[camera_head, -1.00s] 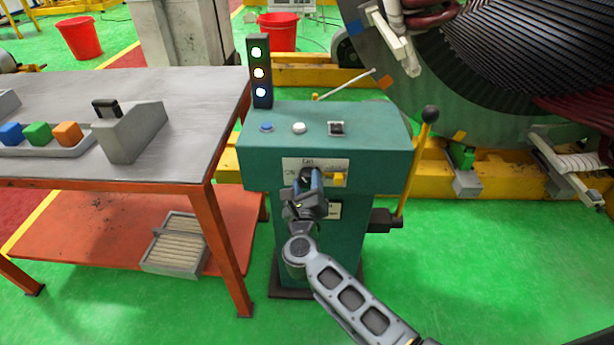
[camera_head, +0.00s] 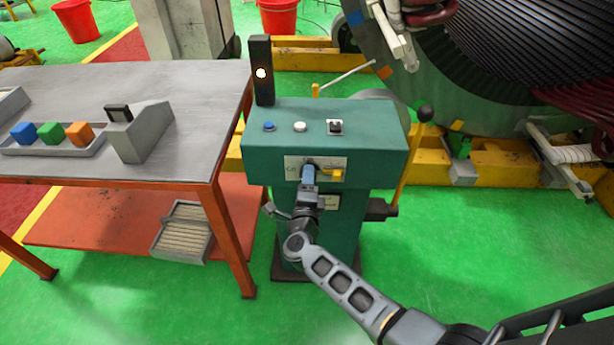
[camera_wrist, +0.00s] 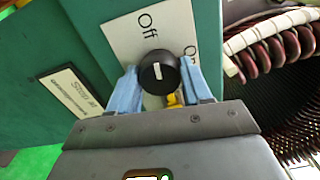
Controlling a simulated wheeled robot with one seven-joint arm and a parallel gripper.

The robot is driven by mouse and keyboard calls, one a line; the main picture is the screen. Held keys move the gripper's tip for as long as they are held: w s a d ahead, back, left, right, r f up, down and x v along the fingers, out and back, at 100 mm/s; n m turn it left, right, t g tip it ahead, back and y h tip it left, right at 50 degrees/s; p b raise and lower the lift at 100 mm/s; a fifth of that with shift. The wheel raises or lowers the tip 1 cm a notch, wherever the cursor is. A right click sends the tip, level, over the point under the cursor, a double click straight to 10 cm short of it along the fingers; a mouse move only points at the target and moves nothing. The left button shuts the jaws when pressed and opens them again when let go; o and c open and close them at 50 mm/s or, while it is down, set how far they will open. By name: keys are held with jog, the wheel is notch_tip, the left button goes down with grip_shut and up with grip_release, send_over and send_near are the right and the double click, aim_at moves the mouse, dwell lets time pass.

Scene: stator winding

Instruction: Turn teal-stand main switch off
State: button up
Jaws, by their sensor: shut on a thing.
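The teal stand (camera_head: 270,150) is in the middle of the head view. On its front, a white plate (camera_head: 294,163) carries the main switch, a black round knob (camera_wrist: 158,73) with a white mark. In the wrist view the plate reads "Off" and "On", and the mark lines up roughly with "Off". My gripper (camera_head: 309,172) is shut on the knob, with one blue fingertip on each side in the wrist view (camera_wrist: 157,88). In the head view the fingers hide most of the knob. The light tower (camera_head: 261,85) on the stand shows only its middle lamp lit.
A yellow part (camera_head: 338,174) sits close beside the knob. A black-knobbed yellow lever (camera_head: 411,160) stands at the stand's right side. A grey-topped table (camera_head: 190,85) with a tray of coloured blocks (camera_head: 50,148) is on the left. The large stator (camera_head: 440,100) is behind right.

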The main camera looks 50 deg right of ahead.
jog(key=shift+n, duration=0.6)
jog(key=shift+p, duration=0.3)
jog(key=o, duration=1.1)
jog(key=shift+c, duration=0.2)
jog(key=v, duration=0.7)
jog(key=shift+s+a, duration=0.25)
jog(key=shift+a, duration=0.1)
